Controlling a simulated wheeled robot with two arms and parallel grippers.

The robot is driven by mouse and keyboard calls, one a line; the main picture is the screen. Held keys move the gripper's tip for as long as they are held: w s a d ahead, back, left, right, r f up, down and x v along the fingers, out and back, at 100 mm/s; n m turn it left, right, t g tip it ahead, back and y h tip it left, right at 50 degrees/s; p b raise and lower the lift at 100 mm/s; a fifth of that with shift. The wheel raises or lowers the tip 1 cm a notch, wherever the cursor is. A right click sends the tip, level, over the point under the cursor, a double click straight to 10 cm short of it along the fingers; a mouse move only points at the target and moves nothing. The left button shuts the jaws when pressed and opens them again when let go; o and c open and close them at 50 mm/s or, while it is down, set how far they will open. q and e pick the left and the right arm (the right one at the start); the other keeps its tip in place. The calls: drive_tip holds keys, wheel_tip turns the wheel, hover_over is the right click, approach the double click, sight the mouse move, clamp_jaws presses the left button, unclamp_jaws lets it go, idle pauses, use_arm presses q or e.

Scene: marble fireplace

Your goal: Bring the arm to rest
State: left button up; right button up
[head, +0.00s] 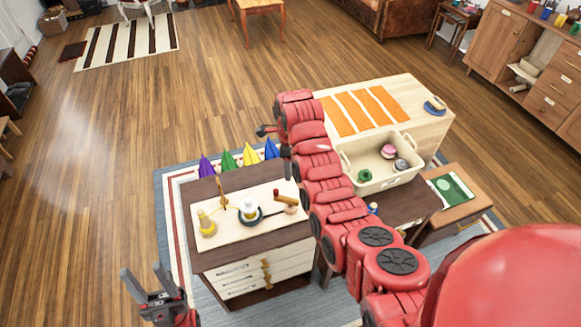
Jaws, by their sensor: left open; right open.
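My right arm reaches up from the lower right across the middle of the head view, over the gap between the dark-topped cabinet (222,178) and the light wooden table (425,128). Its gripper (269,139) is at the far end, small and partly hidden behind the red arm links. It is open, near the coloured cones, with nothing visible in it. My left gripper (142,269) is low at the left, its dark fingers spread apart and pointing up. It is empty, over the floor left of the cabinet.
A cream bin (353,183) with several small items stands right of my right arm. Orange strips (363,109) lie on the light table. The cabinet top bears a cream mat (222,239) with small objects. Cones (229,161) stand behind it. The wooden floor at left is clear.

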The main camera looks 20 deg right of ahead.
drive_tip(key=shift+r, duration=0.6)
